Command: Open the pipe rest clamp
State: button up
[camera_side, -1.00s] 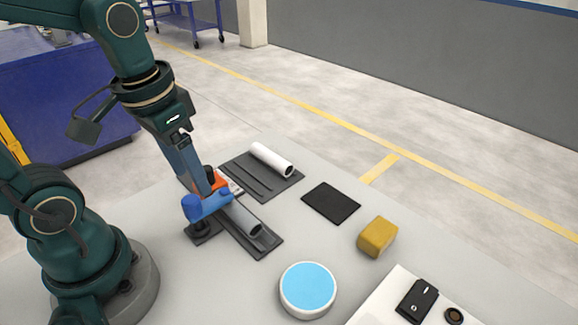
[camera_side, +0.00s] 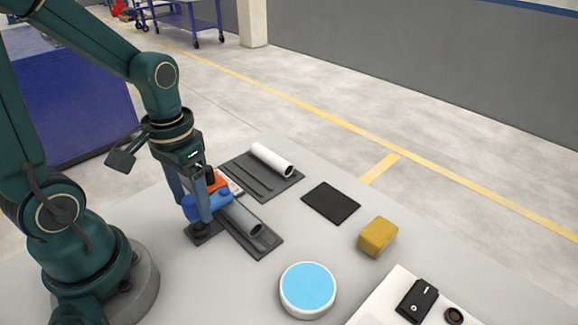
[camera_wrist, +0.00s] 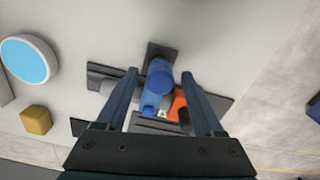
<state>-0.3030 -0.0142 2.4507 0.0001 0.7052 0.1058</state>
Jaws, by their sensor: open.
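The pipe rest clamp (camera_side: 214,204) is a blue arm with an orange part beside it, over a dark rest. In the wrist view the blue clamp part (camera_wrist: 157,85) lies between my fingers, with the orange part (camera_wrist: 178,104) near the finger on the right. A grey pipe (camera_side: 241,219) lies in the dark rest (camera_side: 265,246) beside the clamp. My gripper (camera_side: 194,207) is open, pointing down at the clamp with a finger on each side of the blue part. Contact cannot be told. My fingers hide part of the clamp in the side view.
A white pipe (camera_side: 272,160) lies on a dark grooved tray (camera_side: 249,181) behind. A black pad (camera_side: 331,203), a yellow block (camera_side: 377,237), a blue-topped round disc (camera_side: 308,290) and a white board (camera_side: 385,306) stand to the right. Bare table lies between them.

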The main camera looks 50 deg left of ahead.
grip_shut()
dwell(1.4)
